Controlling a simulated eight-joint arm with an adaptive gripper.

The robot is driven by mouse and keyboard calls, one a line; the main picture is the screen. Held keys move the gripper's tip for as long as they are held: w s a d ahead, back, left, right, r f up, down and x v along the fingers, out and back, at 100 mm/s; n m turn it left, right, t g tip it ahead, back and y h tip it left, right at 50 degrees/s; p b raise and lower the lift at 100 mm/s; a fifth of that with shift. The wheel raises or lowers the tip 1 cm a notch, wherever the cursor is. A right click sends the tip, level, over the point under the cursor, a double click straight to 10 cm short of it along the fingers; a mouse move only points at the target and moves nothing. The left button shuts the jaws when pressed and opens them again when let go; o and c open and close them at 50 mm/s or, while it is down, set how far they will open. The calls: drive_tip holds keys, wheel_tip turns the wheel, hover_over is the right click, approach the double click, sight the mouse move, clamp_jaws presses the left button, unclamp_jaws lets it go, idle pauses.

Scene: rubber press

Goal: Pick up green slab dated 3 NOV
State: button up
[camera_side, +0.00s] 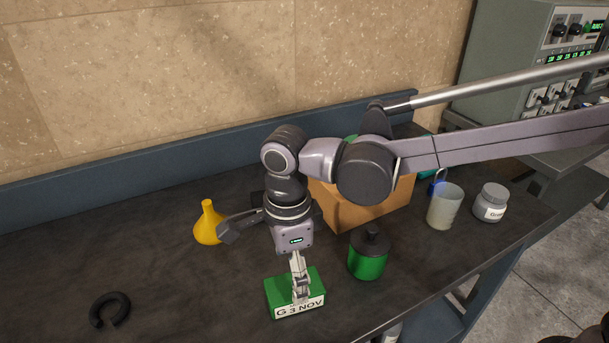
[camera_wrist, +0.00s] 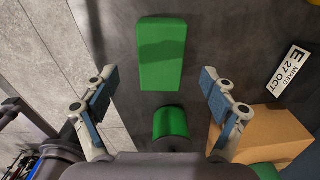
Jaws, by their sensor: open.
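The green slab (camera_side: 277,292) lies on the dark bench near its front edge. Its white front label reads "G 3 NOV". My gripper (camera_side: 300,296) points down over the slab and overlaps it in the side view. In the wrist view the slab (camera_wrist: 162,58) shows as a plain green block, its label out of sight. The open fingers of my gripper (camera_wrist: 158,76) stand to its left and right with a gap on each side. Nothing is held. The exact height of the fingertips over the slab is hard to tell.
A green jar with a dark lid (camera_side: 368,258) stands close right of the slab. Behind are a cardboard box (camera_side: 360,208), a yellow funnel (camera_side: 208,222), a beaker (camera_side: 445,205) and a grey jar (camera_side: 491,203). A black ring (camera_side: 110,310) lies left. A label (camera_wrist: 290,72) reads "MIXED E 27 OCT".

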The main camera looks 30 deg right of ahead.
sight(278, 289)
drive_tip(key=shift+d+f, duration=0.15)
drive_tip(key=shift+f, duration=1.35)
drive_tip(key=shift+d+f, duration=0.15)
drive_tip(key=shift+f, duration=1.3)
drive_tip(key=c, duration=1.5)
